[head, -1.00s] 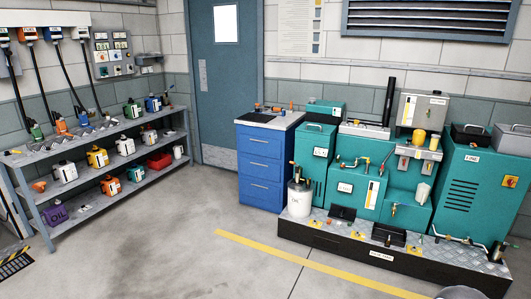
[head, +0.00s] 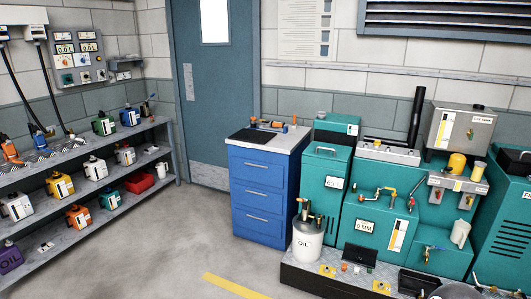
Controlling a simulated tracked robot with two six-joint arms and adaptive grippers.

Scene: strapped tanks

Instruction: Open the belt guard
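I cannot tell which part is the belt guard. Several teal machine housings stand on a dark plinth at the right of the head view: a tall narrow cabinet with a handle on top (head: 323,180), a wide box with a small white label (head: 372,228), and a large louvred cabinet (head: 508,225) cut off by the right edge. Neither of my grippers is in view. A grey rounded piece at the bottom right edge may be part of me.
A blue drawer cabinet (head: 258,200) stands left of the machines. A white oil can (head: 307,240) stands on the plinth (head: 318,284). Shelves with several coloured cans (head: 74,217) line the left. The grey floor between, with a yellow line (head: 235,286), is clear.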

